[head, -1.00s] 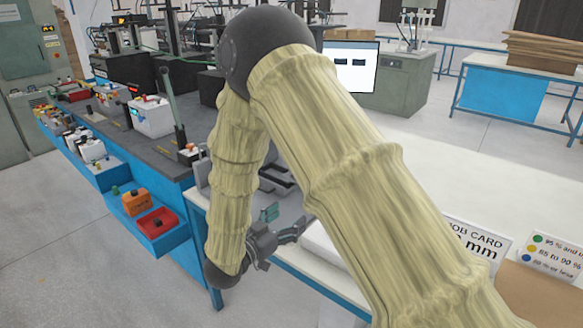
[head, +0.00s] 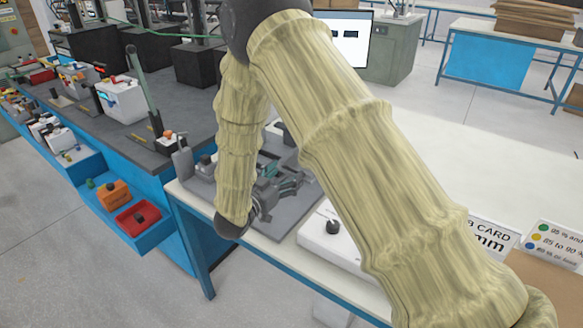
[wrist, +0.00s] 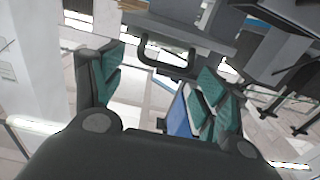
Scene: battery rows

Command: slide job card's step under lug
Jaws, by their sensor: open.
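The job card (head: 493,238) stands at the right of the white bench in the head view, its left part hidden behind my arm. My gripper (head: 280,186) is above or beside a grey fixture plate (head: 288,222) at the bench's left end. In the wrist view my gripper (wrist: 158,92) is open, with green pads and nothing between them. A dark loop handle (wrist: 165,67) shows beyond the fingertips. I cannot pick out the step or the lug.
A white box with a black knob (head: 322,240) stands right of the fixture plate. A coloured-dot percentage sign (head: 556,246) stands beside the card. A dark bench (head: 88,112) with batteries and blue trays holding orange and red bins are at left. The bench's far right is clear.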

